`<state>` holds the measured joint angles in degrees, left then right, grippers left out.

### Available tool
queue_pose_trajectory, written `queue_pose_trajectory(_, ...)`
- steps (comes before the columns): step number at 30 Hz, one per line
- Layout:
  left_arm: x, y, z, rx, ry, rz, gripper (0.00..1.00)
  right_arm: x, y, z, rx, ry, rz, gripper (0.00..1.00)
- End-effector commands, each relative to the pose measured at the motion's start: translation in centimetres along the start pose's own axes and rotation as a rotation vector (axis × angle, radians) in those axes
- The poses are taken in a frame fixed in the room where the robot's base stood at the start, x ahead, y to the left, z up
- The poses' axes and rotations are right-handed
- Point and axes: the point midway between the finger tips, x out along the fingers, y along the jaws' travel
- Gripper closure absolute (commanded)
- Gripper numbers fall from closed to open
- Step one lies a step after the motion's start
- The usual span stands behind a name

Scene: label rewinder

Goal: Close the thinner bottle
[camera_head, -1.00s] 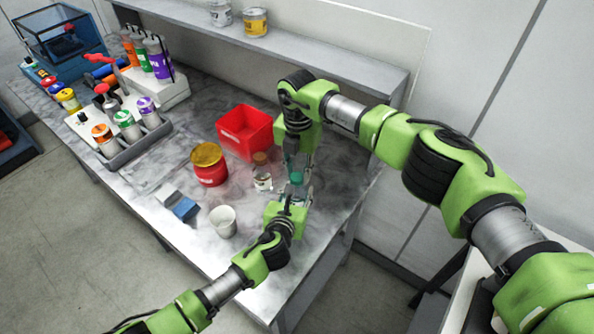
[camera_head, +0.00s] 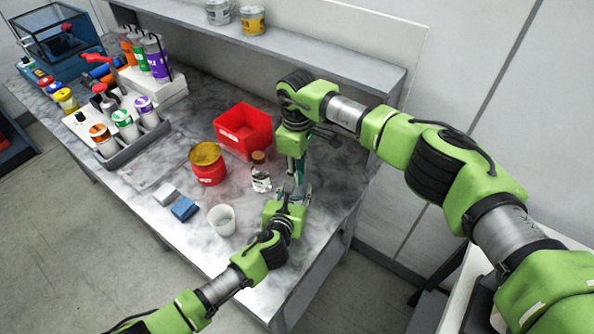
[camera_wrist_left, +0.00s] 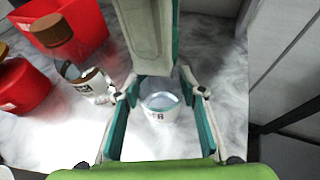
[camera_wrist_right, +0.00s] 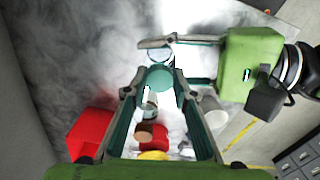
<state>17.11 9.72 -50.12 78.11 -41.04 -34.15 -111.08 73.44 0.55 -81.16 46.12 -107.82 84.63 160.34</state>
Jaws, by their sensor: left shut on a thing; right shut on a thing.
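My left gripper (camera_head: 291,200) is low over the table's right end. My right gripper (camera_head: 300,176) comes from above, over the bottle, pointing down. In the right wrist view a round teal cap (camera_wrist_right: 160,78) lies between the fingers of my right gripper (camera_wrist_right: 158,88), which is shut on it. The cap is over or at the bottle mouth; I cannot tell whether they touch.
A second clear bottle with a brown cap (camera_head: 259,157) stands just left of the grippers. Nearby are a red bin (camera_head: 243,133), a red can (camera_head: 208,170), a white cup (camera_head: 222,220) and a blue block (camera_head: 184,208). The table's right edge is close.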

Motion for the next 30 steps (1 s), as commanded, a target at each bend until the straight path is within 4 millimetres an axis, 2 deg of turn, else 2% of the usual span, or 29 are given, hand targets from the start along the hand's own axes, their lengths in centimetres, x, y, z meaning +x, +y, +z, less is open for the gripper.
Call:
queue_pose_trajectory(11, 0.0, -0.1, -0.1, 0.0, 0.002, -0.002, 1.0, -0.1, 0.1, -0.1, 0.056, 0.003, 0.002, 0.81)
queue_pose_trajectory(14, 0.0, -0.1, -0.1, 0.0, 0.002, -0.002, 1.0, -0.1, 0.1, -0.1, 0.055, 0.003, 0.002, 0.58)
queue_pose_trajectory(25, 0.0, -0.1, -0.1, 0.0, 0.002, -0.001, 1.0, -0.2, 0.0, 0.0, 0.054, 0.001, 0.001, 0.58)
queue_pose_trajectory(30, 0.0, -0.1, -0.1, 0.0, 0.001, -0.001, 1.0, -1.8, 0.1, -0.1, 0.054, 0.003, 0.002, 0.58)
